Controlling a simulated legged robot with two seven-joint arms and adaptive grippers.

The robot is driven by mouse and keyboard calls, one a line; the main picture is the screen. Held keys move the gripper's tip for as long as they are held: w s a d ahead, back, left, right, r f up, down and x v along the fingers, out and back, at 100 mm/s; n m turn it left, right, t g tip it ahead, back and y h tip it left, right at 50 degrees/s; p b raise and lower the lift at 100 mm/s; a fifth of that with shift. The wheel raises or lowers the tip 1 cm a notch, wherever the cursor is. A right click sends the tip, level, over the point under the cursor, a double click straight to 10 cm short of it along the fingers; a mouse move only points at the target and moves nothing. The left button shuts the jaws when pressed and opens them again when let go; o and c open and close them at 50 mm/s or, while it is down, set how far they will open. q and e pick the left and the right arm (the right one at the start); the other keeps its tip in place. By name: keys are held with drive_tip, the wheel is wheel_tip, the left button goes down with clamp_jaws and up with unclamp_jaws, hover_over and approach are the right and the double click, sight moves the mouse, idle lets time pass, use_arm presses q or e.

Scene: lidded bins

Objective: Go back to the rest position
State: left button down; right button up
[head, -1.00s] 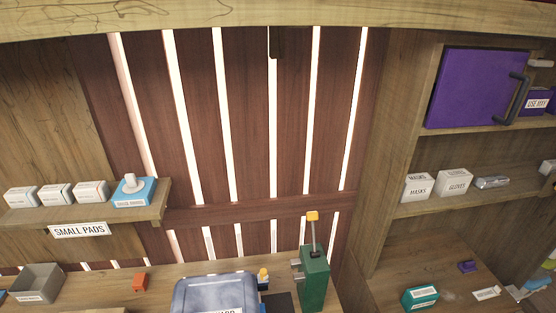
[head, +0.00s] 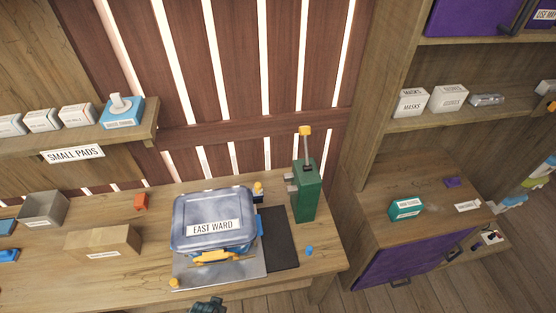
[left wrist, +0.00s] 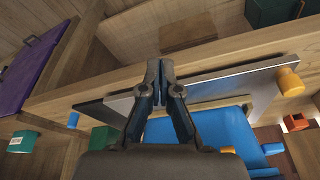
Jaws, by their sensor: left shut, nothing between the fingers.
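My left gripper (left wrist: 158,75) is shut and empty in the left wrist view, its fingertips together near the table's front edge. A bin with a grey-blue lid marked EAST WARD (head: 212,217) stands on a grey plate (head: 190,276) on the table. Its lid looks closed, with a yellow handle or latch at the front. My right gripper is not in view.
The wooden table (head: 130,280) also holds a brown box (head: 103,241), a grey open box (head: 45,209) and a green post with a yellow-tipped lever (head: 305,190). A shelf with small boxes (head: 75,116) is at left; a cabinet with a purple door (head: 420,250) stands at right.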

use_arm(q)
drive_tip(key=s+f+g+b, duration=0.1)
drive_tip(key=s+f+b, duration=0.1)
drive_tip(key=f, duration=1)
drive_tip(key=s+f+b, duration=0.2)
drive_tip(key=s+f, duration=0.1)
drive_tip(key=f, duration=0.9)
drive_tip(key=s+a+f+g+b, duration=0.1)
drive_tip(key=s+a+f+b, duration=0.2)
drive_tip(key=s+f, duration=1.3)
drive_tip(key=shift+a+f+b, duration=0.2)
drive_tip(key=shift+f+b, duration=0.1)
drive_tip(key=shift+f, duration=0.6)
